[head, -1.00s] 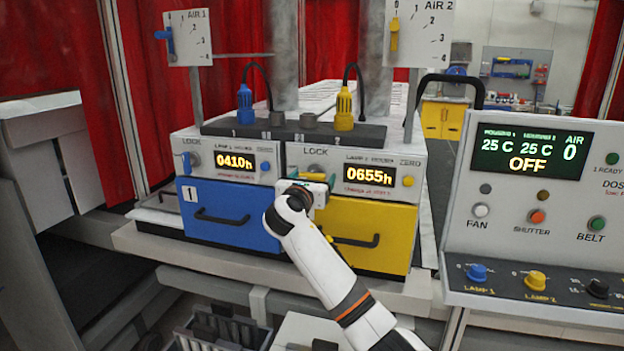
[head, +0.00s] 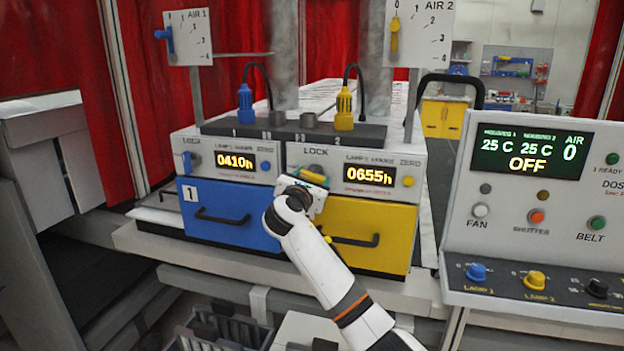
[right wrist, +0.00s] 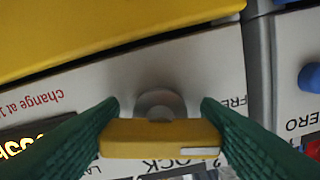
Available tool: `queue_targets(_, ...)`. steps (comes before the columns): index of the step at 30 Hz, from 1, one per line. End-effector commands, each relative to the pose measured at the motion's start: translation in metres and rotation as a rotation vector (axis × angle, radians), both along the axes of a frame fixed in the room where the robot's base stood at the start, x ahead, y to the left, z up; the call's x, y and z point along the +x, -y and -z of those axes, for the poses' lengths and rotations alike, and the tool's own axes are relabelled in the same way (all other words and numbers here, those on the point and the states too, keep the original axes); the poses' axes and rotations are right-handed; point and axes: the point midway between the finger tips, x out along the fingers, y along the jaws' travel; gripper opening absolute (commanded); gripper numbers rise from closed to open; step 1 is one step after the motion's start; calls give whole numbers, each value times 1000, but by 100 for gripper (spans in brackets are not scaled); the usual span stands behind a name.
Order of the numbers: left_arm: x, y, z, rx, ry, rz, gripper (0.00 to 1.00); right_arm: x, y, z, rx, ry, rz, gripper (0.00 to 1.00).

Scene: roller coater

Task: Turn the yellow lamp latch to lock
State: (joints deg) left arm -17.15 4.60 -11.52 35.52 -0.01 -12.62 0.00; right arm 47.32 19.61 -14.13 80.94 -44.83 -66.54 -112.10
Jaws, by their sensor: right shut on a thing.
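The yellow lamp latch (right wrist: 160,139) is a bar on a round grey hub (right wrist: 160,104) on the white panel of the yellow lamp unit. In the right wrist view it lies across the picture between the two green fingers, with a white mark at its right end. My right gripper (head: 312,178) is shut on the latch, one finger at each end. In the head view only a bit of the yellow latch (head: 316,168) shows above the fingers. The word LOCK is printed beside the latch, and FREE is partly covered by a finger. My left gripper is not in view.
The yellow drawer (head: 385,232) with a black handle is below the latch, and the blue drawer (head: 228,212) is to its left. The lamp hours display (head: 370,175) and yellow zero button (head: 408,181) are to the right. A control console (head: 540,215) stands at the right.

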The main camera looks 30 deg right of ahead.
Motion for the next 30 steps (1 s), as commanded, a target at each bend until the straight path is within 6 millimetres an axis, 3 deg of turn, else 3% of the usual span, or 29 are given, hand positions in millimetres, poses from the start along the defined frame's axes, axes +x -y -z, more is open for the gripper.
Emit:
queue_targets(14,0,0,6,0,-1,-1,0,2,-2,0,296,347,0,35)
queue_targets(30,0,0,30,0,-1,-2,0,3,-3,-1,625,732,1,35)
